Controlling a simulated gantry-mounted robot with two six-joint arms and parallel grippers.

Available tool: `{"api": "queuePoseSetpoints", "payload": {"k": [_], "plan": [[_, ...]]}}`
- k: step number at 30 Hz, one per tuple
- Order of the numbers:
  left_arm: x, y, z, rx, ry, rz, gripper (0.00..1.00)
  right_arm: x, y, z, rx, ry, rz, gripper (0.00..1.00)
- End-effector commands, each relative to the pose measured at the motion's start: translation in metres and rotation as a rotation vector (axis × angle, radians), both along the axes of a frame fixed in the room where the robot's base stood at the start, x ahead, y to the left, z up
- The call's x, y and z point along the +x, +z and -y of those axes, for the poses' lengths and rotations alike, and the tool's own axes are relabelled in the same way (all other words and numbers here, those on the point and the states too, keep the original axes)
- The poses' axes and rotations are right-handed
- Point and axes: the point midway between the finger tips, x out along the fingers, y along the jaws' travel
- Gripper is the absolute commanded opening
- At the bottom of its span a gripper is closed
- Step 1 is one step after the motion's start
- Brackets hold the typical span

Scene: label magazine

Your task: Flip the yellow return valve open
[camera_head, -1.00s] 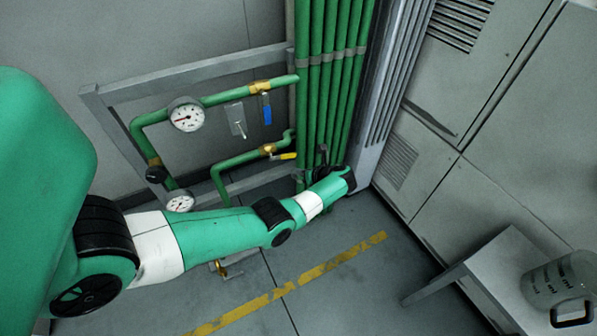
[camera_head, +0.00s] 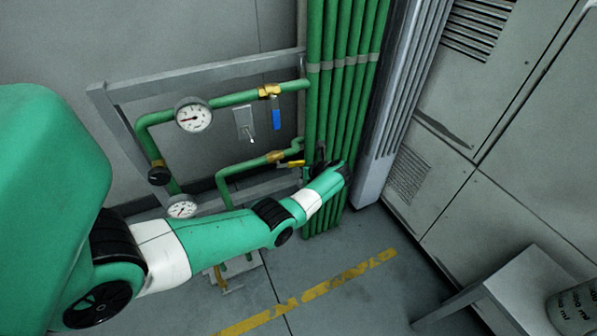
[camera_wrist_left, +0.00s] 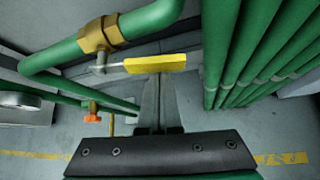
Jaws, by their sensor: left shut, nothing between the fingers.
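The yellow valve handle (camera_head: 291,164) sits on a brass valve body (camera_head: 276,156) on the lower green pipe. In the left wrist view the handle (camera_wrist_left: 155,65) sticks out to the right of the brass body (camera_wrist_left: 98,36), at an angle to the pipe. My left gripper (camera_head: 314,166) is at the handle's free-end side in the head view. In the wrist view its fingers (camera_wrist_left: 160,82) are shut and empty, with the tips at the handle's lower edge; whether they touch it I cannot tell. My right gripper is not in view.
Vertical green pipes (camera_head: 345,60) stand close to the right of the handle. A blue-handled valve (camera_head: 277,118) and gauges (camera_head: 193,115) are on the pipework. An orange-handled valve (camera_wrist_left: 92,110) shows lower down in the wrist view. A table (camera_head: 520,290) stands at lower right.

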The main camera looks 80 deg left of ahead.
Motion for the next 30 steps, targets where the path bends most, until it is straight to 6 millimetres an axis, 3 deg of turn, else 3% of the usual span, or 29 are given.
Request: {"api": "queuePoseSetpoints", "payload": {"k": [11, 23, 30], "plan": [[0.004, 0.020, -0.001, 0.055, 0.000, 0.184, 0.00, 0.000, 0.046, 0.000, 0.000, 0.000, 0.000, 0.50], [0.005, 0.019, -0.002, 0.055, -0.001, 0.187, 0.00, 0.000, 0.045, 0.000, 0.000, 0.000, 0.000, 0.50], [0.005, 0.031, -0.002, 0.057, 0.001, 0.187, 0.00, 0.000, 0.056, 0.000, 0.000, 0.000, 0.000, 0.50]]}}
